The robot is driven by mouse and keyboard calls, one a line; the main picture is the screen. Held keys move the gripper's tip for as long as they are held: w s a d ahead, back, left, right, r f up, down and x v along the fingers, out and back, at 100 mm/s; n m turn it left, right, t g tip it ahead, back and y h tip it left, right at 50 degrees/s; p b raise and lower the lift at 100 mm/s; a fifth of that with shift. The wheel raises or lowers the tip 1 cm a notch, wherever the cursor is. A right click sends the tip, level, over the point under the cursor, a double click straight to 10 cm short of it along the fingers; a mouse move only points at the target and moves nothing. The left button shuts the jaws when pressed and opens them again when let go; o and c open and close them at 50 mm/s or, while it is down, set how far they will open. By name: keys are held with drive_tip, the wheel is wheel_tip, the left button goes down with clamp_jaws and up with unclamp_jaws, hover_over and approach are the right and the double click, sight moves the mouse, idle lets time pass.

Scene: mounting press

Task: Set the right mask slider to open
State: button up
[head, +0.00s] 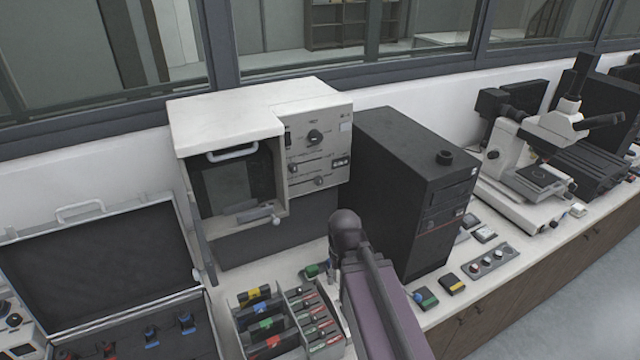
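The white press-like machine (225,110) stands against the wall, left of centre. Its front control panel (335,143) has a round dark knob (315,136) and two horizontal sliders below it. The upper slider's handle (293,168) is near the left end of its slot. The lower slider's handle (320,181) is around the middle of its slot. The labels are too small to read, so I cannot tell which one is the right mask slider. My arm rises from the bottom, below and right of the panel, apart from it in the picture. My gripper's fingers do not show.
A black computer-like tower (405,180) stands right of the machine, close to the panel. Below are a tray of coloured cartridges (240,318) and an open case (100,250). A microscope (540,150) and small boxes stand further right. The space before the panel looks clear.

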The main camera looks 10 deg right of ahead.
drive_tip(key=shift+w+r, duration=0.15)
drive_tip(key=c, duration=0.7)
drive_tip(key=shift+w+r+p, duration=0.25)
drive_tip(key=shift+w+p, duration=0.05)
drive_tip(key=shift+p, duration=0.1)
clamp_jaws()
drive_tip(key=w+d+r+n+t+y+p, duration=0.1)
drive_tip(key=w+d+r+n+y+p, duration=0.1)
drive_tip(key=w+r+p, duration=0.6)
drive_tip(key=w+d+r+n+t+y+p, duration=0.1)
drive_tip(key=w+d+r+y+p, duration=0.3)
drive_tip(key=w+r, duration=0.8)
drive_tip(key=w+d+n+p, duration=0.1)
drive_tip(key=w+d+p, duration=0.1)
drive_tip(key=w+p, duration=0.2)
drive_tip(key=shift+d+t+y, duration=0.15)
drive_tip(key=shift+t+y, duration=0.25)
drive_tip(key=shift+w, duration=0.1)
